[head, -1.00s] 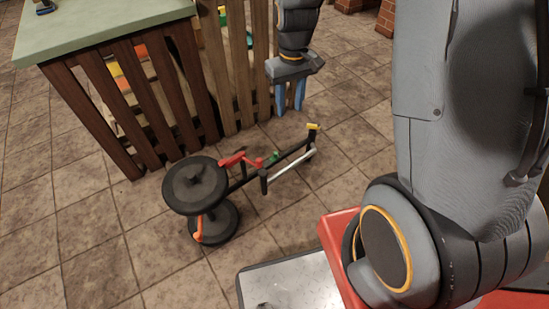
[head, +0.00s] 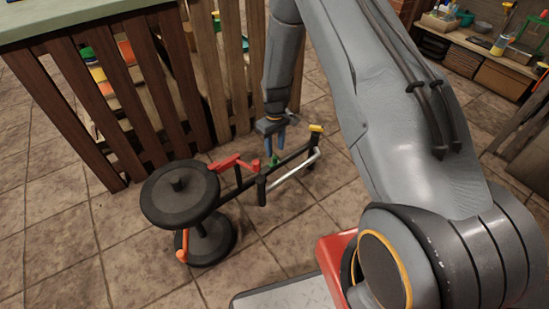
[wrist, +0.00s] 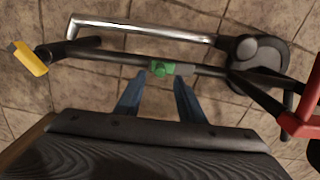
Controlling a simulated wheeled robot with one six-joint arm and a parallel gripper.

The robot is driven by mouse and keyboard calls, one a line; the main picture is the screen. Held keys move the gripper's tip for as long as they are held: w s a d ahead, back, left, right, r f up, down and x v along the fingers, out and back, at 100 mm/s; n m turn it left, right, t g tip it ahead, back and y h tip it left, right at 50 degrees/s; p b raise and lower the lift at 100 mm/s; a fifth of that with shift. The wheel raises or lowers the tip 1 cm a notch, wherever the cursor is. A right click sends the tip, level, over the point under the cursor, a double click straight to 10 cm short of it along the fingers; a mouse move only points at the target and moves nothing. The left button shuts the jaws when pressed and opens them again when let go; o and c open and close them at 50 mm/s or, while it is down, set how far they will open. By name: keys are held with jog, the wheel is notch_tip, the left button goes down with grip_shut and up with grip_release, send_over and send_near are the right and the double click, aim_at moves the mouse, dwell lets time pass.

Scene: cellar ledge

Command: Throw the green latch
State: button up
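The green latch (head: 274,161) is a small green piece on the dark bar of a black stand-like device. It also shows in the wrist view (wrist: 162,68), with a paler green part beside it on the bar. My gripper (head: 275,150) has blue fingers and is close to the latch at the bar's far side. In the wrist view my gripper (wrist: 160,80) has its fingers apart with nothing between them, and the latch lies just beyond the fingertips. I cannot tell whether a finger touches the bar.
The device has a black round disc (head: 180,190), a red lever (head: 232,163), an orange handle (head: 182,246), a silver rod (head: 294,170) and a yellow end piece (head: 316,129). A slatted wooden fence (head: 165,80) stands close behind. Tiled floor (head: 270,265) is clear in front.

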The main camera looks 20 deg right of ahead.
aim_at(275, 157)
notch_tip(275, 157, down, 5)
jog(key=shift+f+b, duration=0.1)
jog(key=shift+b, duration=0.55)
grip_shut()
